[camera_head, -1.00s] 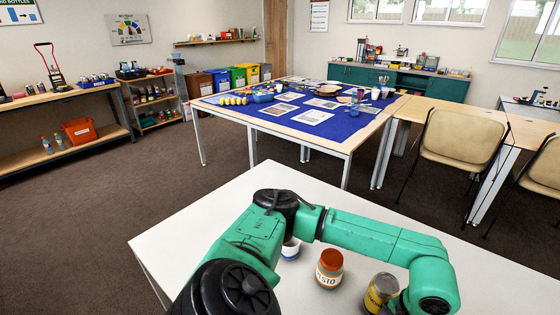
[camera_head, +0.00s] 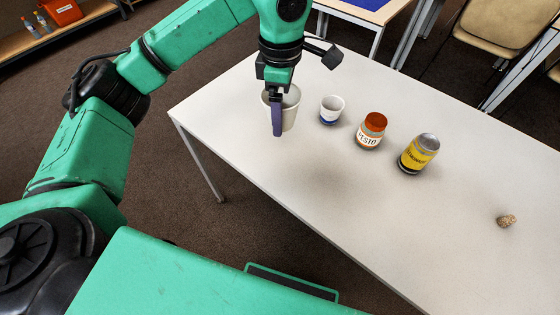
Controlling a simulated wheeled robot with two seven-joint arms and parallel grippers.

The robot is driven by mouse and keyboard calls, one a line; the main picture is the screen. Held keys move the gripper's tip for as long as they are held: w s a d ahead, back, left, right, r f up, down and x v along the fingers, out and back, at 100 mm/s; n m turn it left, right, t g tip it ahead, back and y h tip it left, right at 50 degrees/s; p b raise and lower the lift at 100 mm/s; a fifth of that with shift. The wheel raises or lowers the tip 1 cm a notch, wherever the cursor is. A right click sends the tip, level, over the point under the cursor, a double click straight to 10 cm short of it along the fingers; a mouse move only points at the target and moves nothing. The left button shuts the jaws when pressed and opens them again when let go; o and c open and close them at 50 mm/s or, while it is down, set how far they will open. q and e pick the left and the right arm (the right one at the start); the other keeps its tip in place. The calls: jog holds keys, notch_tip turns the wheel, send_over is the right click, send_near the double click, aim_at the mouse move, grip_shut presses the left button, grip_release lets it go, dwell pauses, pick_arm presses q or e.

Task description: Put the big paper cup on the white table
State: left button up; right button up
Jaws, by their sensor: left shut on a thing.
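The big paper cup (camera_head: 291,112) is whitish and upright at the left part of the white table (camera_head: 300,185). My left gripper (camera_head: 277,118) comes down over the cup from above and is shut on its near wall, with one finger outside in front. Whether the cup's base touches the table is hard to tell. A smaller white and blue cup (camera_head: 331,112) stands just right of it. My right gripper is not in view.
A jar with an orange-brown lid (camera_head: 371,131) and a yellow-labelled can (camera_head: 419,154) stand right of the cups. A small brown lump (camera_head: 506,221) lies farther right. The table's front middle is clear. A beige chair (camera_head: 492,32) stands behind the table.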

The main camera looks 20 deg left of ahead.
pick_arm(q)
jog(key=r+n, duration=0.1)
jog(key=d+r+n, duration=0.1)
jog(key=n, duration=0.1)
jog(key=shift+d+r, duration=0.15)
jog(key=shift+r, duration=0.2)
jog(key=b, duration=0.2)
send_over(285, 165)
notch_tip(285, 165, down, 10)
jog(key=shift+r, duration=0.2)
notch_tip(285, 165, down, 10)
jog(key=shift+r, duration=0.1)
jog(key=shift+f, duration=0.4)
jog(key=o, duration=1)
jog(key=shift+r, duration=0.1)
